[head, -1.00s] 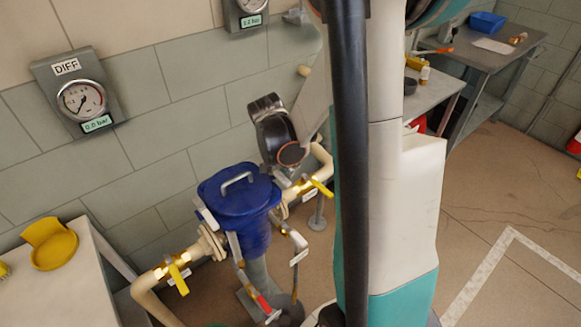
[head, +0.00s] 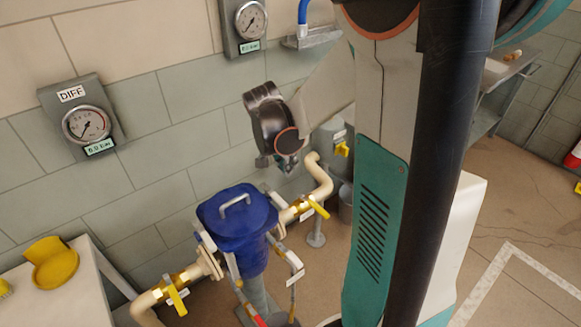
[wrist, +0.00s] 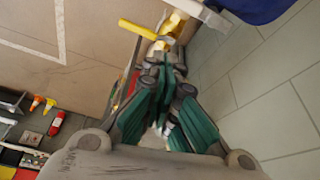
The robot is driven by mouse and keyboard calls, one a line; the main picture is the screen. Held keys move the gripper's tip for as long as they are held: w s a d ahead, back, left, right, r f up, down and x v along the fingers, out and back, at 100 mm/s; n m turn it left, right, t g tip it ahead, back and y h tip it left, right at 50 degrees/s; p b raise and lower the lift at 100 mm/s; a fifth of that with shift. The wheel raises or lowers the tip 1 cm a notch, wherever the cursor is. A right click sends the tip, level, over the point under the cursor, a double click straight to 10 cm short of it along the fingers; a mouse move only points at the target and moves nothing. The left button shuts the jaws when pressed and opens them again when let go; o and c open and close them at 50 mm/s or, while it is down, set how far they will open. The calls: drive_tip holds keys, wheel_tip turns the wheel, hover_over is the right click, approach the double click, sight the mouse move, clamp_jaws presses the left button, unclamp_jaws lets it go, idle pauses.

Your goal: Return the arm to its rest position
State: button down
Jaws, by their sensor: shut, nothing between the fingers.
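My gripper shows in the wrist view (wrist: 165,75), with its green-padded fingers brought together and nothing between them. In the head view my arm's wrist (head: 270,125) hangs in front of the tiled wall, above and right of the blue filter housing (head: 238,212). The fingers are hard to make out there. The wrist is apart from the blue housing. In the wrist view a yellow valve handle (wrist: 140,29) and pale pipe lie beyond the fingertips, and a bit of the blue housing (wrist: 250,8) shows at the top right.
Yellow valve handles (head: 318,207) and (head: 177,300) sit on the pale pipes beside the housing. A DIFF gauge (head: 86,125) and a second gauge (head: 250,20) hang on the wall. A table with a yellow dish (head: 52,265) stands at left. Floor at right is open.

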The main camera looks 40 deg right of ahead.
drive_tip(key=shift+a, duration=0.1)
idle(0.4)
drive_tip(key=a+r+n+t+y, duration=0.25)
drive_tip(key=a+r+n, duration=0.25)
drive_tip(key=a, duration=0.6)
drive_tip(key=a+r+n+t+y, duration=0.1)
drive_tip(key=a+r+n+t, duration=0.2)
drive_tip(key=a+r+n, duration=0.5)
drive_tip(key=s+a+f+n, duration=0.1)
drive_tip(key=s, duration=0.4)
drive_tip(key=s+a+n+t, duration=0.1)
drive_tip(key=s+a+n, duration=0.1)
drive_tip(key=s, duration=0.4)
drive_tip(key=shift+a+f, duration=0.3)
drive_tip(key=shift+f, duration=0.05)
